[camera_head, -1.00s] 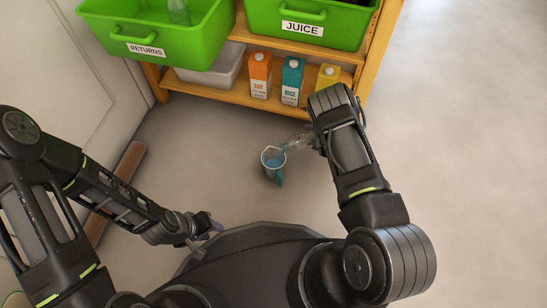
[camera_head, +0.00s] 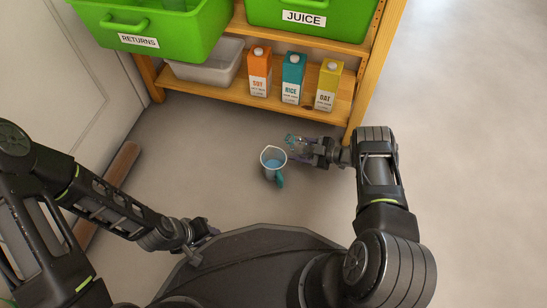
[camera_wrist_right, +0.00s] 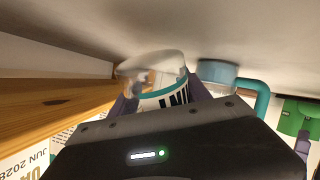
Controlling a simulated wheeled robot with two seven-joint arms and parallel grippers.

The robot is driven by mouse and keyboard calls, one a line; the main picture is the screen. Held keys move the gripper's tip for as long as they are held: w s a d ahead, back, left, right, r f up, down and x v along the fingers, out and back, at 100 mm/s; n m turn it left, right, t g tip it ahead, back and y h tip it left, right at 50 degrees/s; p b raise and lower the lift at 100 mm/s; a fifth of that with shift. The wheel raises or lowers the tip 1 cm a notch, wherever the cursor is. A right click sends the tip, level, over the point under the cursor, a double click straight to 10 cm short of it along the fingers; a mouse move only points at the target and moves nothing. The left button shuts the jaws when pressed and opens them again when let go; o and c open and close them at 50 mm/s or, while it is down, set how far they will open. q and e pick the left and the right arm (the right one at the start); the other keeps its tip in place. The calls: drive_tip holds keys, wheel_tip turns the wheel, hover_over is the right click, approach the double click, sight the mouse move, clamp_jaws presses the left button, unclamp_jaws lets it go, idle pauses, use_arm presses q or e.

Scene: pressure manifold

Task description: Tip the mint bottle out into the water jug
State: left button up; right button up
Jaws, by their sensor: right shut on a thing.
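The water jug (camera_head: 270,165) stands on the floor with blue water in it and a teal handle. It also shows at the top right of the right wrist view (camera_wrist_right: 216,75). My right gripper (camera_head: 308,152) is shut on the clear mint bottle (camera_head: 294,143), just right of the jug. In the right wrist view the bottle (camera_wrist_right: 150,68) sits between the purple fingers, with a teal band and a label. Its exact tilt and contents are unclear. My left gripper (camera_head: 203,238) is low at the left, away from both; its jaws are too small to read.
A wooden shelf (camera_head: 210,88) at the back holds a grey bin (camera_head: 205,68) and orange, teal and yellow cartons (camera_head: 292,78). Green RETURNS (camera_head: 140,30) and JUICE (camera_head: 310,20) crates are above. The floor right of the shelf is clear.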

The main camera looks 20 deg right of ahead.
sight(295, 136)
drive_tip(key=shift+a+r+y, duration=0.15)
drive_tip(key=shift+r+y, duration=0.1)
drive_tip(key=shift+y, duration=0.05)
drive_tip(key=shift+m+y, duration=0.5)
drive_tip(key=shift+m, duration=0.1)
drive_tip(key=r+p, duration=0.1)
drive_tip(key=r, duration=0.1)
drive_tip(key=r+p, duration=0.1)
drive_tip(key=r, duration=0.2)
drive_tip(key=r+p, duration=0.1)
drive_tip(key=r, duration=0.2)
drive_tip(key=shift+a+p, duration=0.35)
drive_tip(key=shift+m+t+b, duration=0.3)
drive_tip(key=shift+t+b, duration=0.1)
drive_tip(key=shift+b, duration=0.25)
drive_tip(key=shift+s+a+r+m+y+b, duration=0.1)
drive_tip(key=shift+a+r+m+y+b, duration=0.35)
drive_tip(key=shift+y+b, duration=0.2)
drive_tip(key=shift+a+f+y+b, duration=0.15)
drive_tip(key=shift+f+y+b, duration=0.1)
drive_tip(key=shift+f+b, duration=0.3)
drive_tip(key=shift+a+r+m, duration=0.1)
drive_tip(key=shift+a+m, duration=0.05)
drive_tip(key=shift+m, duration=0.1)
drive_tip(key=shift+s+a+t, duration=0.1)
drive_tip(key=shift+a+t, duration=0.05)
drive_tip(key=shift+t, duration=0.15)
drive_tip(key=shift+a+m+y, duration=0.1)
drive_tip(key=shift+m+y, duration=0.2)
drive_tip(key=shift+y, duration=0.1)
